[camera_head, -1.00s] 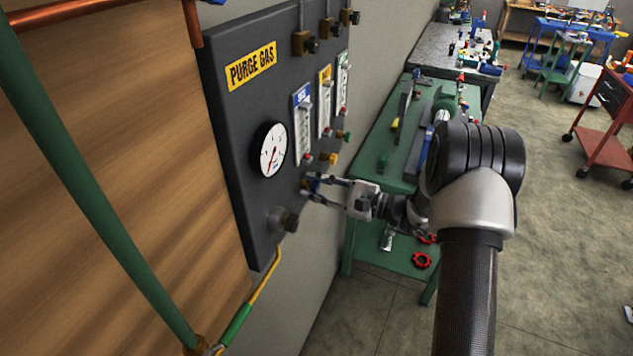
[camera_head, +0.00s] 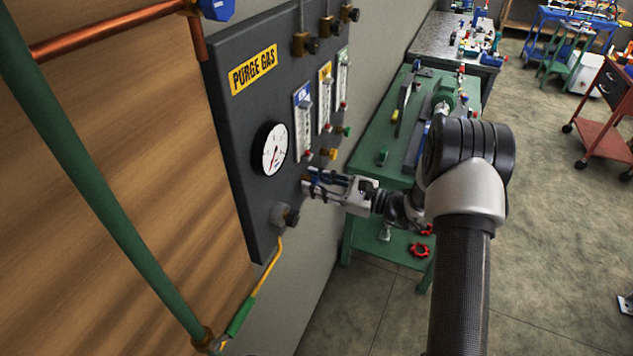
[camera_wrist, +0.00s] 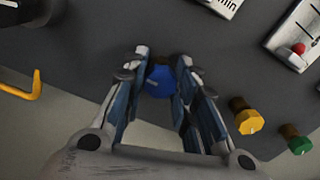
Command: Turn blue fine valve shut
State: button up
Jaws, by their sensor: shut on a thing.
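The blue fine valve (camera_wrist: 160,82) has a small blue knob on the dark purge gas panel (camera_head: 225,100). In the wrist view it sits between the two fingertips of my gripper (camera_wrist: 161,78), which is shut on it. In the head view my gripper (camera_head: 312,184) reaches the panel from the right, below the blue-labelled flowmeter (camera_head: 304,122). The fingers hide most of the blue knob there.
A yellow knob (camera_wrist: 246,116) and a green knob (camera_wrist: 295,139) stand close to the right of my gripper in the wrist view. A round gauge (camera_head: 270,149) is up and left of it. A green workbench (camera_head: 375,150) stands behind my arm.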

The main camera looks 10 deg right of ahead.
jog(key=o, duration=1.1)
jog(key=v, duration=1.2)
